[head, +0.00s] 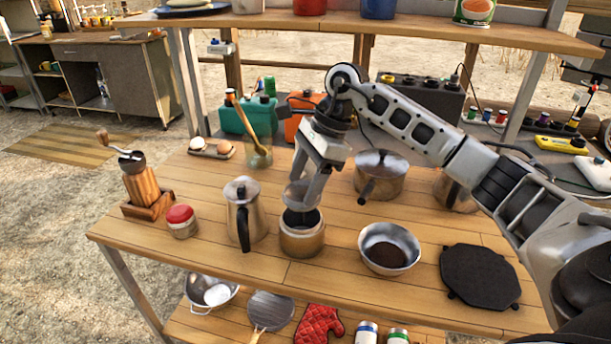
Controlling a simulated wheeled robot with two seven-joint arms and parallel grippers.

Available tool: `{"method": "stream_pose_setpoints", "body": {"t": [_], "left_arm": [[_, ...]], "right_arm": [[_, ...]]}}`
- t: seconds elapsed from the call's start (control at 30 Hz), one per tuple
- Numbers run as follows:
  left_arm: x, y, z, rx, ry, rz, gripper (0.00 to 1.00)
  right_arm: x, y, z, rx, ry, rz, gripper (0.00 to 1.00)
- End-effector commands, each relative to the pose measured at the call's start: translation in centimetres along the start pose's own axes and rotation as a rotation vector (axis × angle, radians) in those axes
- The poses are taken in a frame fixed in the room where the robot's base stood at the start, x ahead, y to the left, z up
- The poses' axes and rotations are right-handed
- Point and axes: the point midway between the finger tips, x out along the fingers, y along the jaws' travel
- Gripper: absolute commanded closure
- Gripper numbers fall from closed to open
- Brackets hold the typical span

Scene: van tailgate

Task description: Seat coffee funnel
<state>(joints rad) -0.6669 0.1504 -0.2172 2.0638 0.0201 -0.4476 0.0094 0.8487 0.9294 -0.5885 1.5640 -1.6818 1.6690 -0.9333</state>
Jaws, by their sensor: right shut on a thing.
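My right gripper (309,190) is shut on the coffee funnel (299,195), a small grey metal cup. It holds the funnel just above the open mouth of the moka pot base (302,240), a squat metal cylinder on the wooden table. I cannot tell whether the funnel's lower end is inside the base. The moka pot top (241,212), with a spout and black handle, stands upright to the left of the base. A metal bowl with dark coffee grounds (389,248) stands to the right. My left gripper does not show.
A red-lidded jar (181,221) and a wooden coffee grinder (144,183) stand at the left of the table. A saucepan (380,176) stands behind, and a black trivet (479,276) lies at the right. The front table edge is clear.

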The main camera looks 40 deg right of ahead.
Motion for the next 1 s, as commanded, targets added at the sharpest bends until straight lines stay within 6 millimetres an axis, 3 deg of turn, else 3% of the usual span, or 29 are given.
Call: {"method": "stream_pose_setpoints", "body": {"t": [0.6, 1.0], "left_arm": [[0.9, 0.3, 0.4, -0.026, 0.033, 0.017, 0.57], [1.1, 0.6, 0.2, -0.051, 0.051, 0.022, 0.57]], "right_arm": [[3.6, 0.1, -1.6, 0.0, 0.0, 0.0, 0.7], [4.6, 0.1, -1.9, 0.0, 0.0, 0.0, 0.7]]}}
